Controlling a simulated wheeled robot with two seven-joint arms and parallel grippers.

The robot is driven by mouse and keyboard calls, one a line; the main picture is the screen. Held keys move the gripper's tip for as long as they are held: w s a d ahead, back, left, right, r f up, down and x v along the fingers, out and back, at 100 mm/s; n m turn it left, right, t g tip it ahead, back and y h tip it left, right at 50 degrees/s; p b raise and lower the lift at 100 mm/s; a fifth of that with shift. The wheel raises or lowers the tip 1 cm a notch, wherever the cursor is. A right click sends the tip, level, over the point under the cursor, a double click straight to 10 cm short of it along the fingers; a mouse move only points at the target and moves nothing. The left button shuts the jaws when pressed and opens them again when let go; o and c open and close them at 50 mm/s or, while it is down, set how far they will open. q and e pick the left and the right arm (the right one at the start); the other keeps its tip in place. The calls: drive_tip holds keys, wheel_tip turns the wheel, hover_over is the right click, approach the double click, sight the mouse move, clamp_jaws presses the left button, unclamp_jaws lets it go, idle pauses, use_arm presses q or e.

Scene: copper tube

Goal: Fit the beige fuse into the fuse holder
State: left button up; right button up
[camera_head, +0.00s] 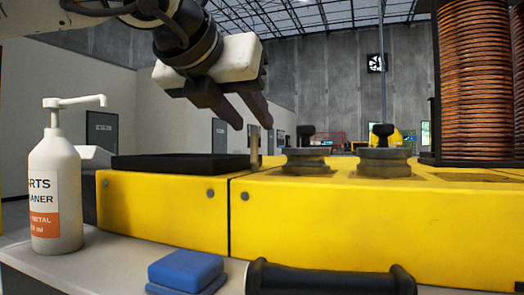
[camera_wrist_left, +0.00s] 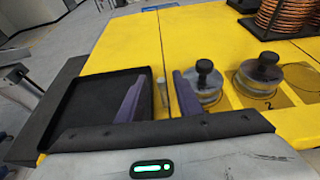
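The beige fuse (camera_head: 254,146) is a thin upright cylinder at the right edge of a black tray on the yellow housing. It also shows in the left wrist view (camera_wrist_left: 161,92), between the two fingers. My left gripper (camera_head: 252,126) is open and points down at the fuse. In the left wrist view the gripper (camera_wrist_left: 161,76) has a gap on each side of the fuse. Two round metal fittings with black knobs, a left one (camera_head: 307,161) and a right one (camera_head: 384,161), sit on the housing. I cannot tell which part is the fuse holder. My right gripper is not in view.
The black tray (camera_wrist_left: 88,108) looks empty. Copper coils (camera_head: 475,80) stand at the right of the yellow housing (camera_head: 370,225).

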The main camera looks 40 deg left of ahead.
use_arm(q)
drive_tip(key=x, duration=0.7)
drive_tip(key=shift+s+d+f, duration=0.1)
drive_tip(key=shift+f, duration=0.15)
clamp_jaws()
